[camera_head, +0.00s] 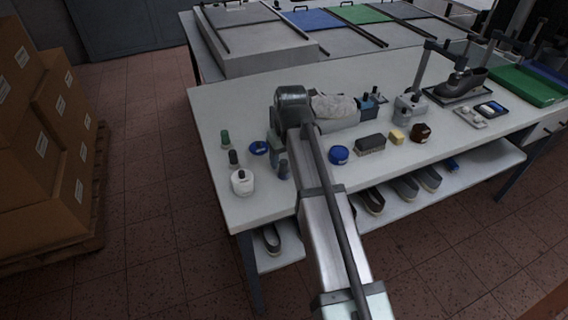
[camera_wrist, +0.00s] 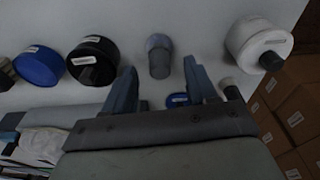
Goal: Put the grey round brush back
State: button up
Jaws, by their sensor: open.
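A grey round brush (camera_wrist: 159,58), as it appears, stands on the white table; it also shows in the head view (camera_head: 283,170), close to the left side of my arm. My gripper (camera_wrist: 161,65) is open, with its two blue-grey fingers spread. In the wrist view the grey brush appears in the gap between the fingertips, slightly beyond them; nothing is gripped. I cannot tell the exact depth between them.
A white jar (camera_head: 242,182), a dark upright piece (camera_head: 234,157) and a blue tin (camera_head: 259,148) stand to the left. A black tin (camera_wrist: 93,60) and another blue tin (camera_head: 338,155) are nearby. A dark block brush (camera_head: 371,144) lies right. The table's front-left corner is clear.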

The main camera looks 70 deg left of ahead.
notch_tip(320, 180, up, 8)
jog(key=d, duration=0.1)
